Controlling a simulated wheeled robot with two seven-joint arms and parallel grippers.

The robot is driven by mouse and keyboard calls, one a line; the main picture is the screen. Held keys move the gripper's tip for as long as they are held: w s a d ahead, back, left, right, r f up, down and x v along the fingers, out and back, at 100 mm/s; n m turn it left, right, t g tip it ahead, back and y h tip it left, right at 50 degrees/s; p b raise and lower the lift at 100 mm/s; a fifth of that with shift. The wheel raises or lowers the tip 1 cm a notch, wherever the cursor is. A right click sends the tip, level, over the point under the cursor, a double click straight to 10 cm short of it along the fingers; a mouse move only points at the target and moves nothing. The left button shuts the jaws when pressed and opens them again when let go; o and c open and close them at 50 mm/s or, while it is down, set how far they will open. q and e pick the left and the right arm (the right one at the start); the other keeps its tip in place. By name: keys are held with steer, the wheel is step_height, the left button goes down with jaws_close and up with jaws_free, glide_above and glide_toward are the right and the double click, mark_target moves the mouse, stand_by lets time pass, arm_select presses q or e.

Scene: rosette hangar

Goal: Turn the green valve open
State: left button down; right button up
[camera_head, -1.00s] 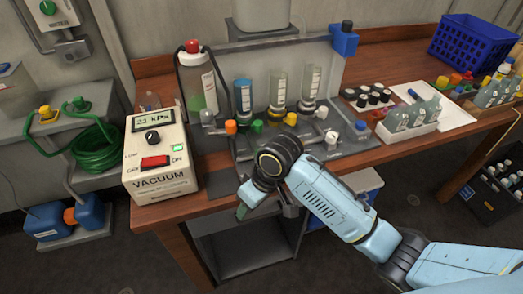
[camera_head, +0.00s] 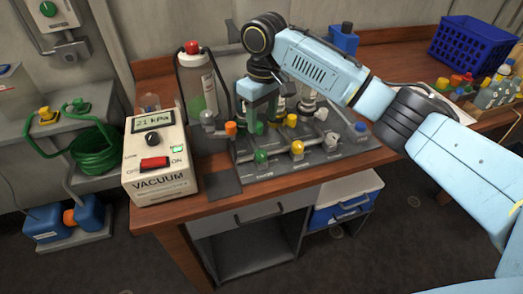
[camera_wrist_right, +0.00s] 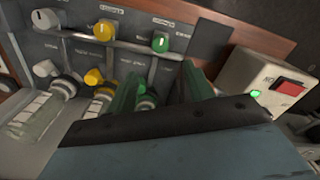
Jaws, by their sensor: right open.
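A green knob (camera_head: 261,156) sits at the front left of the grey valve board (camera_head: 275,172); in the wrist view it is the upper green knob (camera_wrist_right: 160,42) with a pale mark. A second green part (camera_wrist_right: 146,103) shows between my fingers in the wrist view. My right gripper (camera_head: 258,118) points down over the rear row, behind the front green knob. Its greenish fingers (camera_wrist_right: 160,92) are apart. They hide part of the rear fitting, and I cannot tell whether they touch it. My left gripper is out of view.
Yellow (camera_head: 297,148) and white (camera_head: 331,140) knobs stand right of the front green one. The vacuum box (camera_head: 160,165) is at the left, with a capped bottle (camera_head: 200,90) behind it. Clear vessels stand close behind the gripper. The board's front strip is clear.

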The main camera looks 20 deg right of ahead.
mark_target(262, 154)
step_height(262, 154, down, 12)
steer(key=shift+s+a+r+b, duration=0.1)
steer(key=shift+a+b, duration=0.05)
steer(key=shift+b, duration=0.6)
steer(key=c, duration=1)
